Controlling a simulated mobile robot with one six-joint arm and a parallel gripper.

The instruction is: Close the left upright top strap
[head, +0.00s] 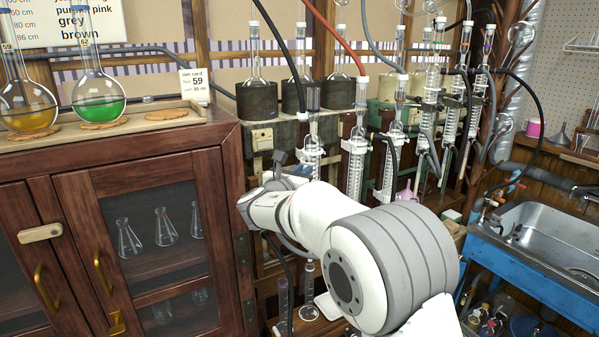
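Several upright glass condensers stand in a row behind my arm. The leftmost glass upright (312,128) has white strap-like fittings (311,151) around it, partly hidden by my arm. I cannot tell which fitting is the top strap, or whether it is open or closed. My white and grey arm reaches up from the lower right and bends at the left. What looks like my gripper (285,164) is a small grey shape just left of and below that upright. Its fingertips are too small and hidden to read, and I cannot tell whether it touches anything.
A wooden cabinet (130,180) stands close at left, with an orange flask (30,105) and a green flask (98,98) on top. Dark heating pots (257,100) sit behind. Hoses hang around the condensers. A blue-framed sink (545,240) is at right.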

